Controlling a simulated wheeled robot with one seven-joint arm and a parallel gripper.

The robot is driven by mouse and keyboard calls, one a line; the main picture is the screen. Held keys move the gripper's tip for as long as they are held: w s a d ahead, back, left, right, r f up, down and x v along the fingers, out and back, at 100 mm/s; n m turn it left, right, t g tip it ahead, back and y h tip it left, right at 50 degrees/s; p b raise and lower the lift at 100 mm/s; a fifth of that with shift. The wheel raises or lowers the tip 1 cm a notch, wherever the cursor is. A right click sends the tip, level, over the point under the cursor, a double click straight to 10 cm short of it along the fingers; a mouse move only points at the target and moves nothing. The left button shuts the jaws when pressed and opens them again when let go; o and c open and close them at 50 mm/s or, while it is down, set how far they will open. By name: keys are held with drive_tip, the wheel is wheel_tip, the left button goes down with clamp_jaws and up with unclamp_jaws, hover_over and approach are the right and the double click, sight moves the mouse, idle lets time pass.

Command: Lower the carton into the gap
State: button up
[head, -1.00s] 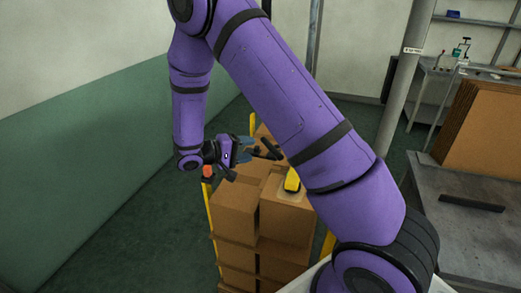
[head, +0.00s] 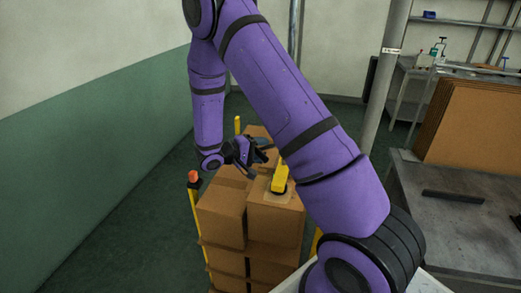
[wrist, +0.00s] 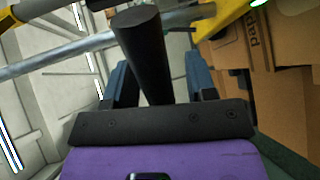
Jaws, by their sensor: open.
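Brown cartons stand in a stack below my arm in the head view. The front-right top carton (head: 275,210) has a yellow fitting (head: 280,180) on its top. Beside it is the front-left top carton (head: 220,219), with a narrow dark seam between them. I cannot make out a carton-sized gap; my arm hides part of the stack. My gripper (head: 262,153) is above the stack, left of and behind the yellow fitting. In the wrist view its blue fingers (wrist: 160,80) are apart, with a black round bar (wrist: 146,50) between them. I cannot tell whether they touch it.
Yellow posts stand around the stack, one with an orange-red cap (head: 193,178). A grey bench (head: 460,225) with brown sheets (head: 475,125) is at right. A grey pole (head: 388,80) rises behind. The floor to the left is clear.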

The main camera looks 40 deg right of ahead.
clamp_jaws()
wheel_tip(320, 180, down, 10)
drive_tip(key=shift+r, duration=0.2)
idle(0.4)
unclamp_jaws()
drive_tip(key=v, duration=1.1)
drive_tip(key=shift+r, duration=0.1)
idle(0.4)
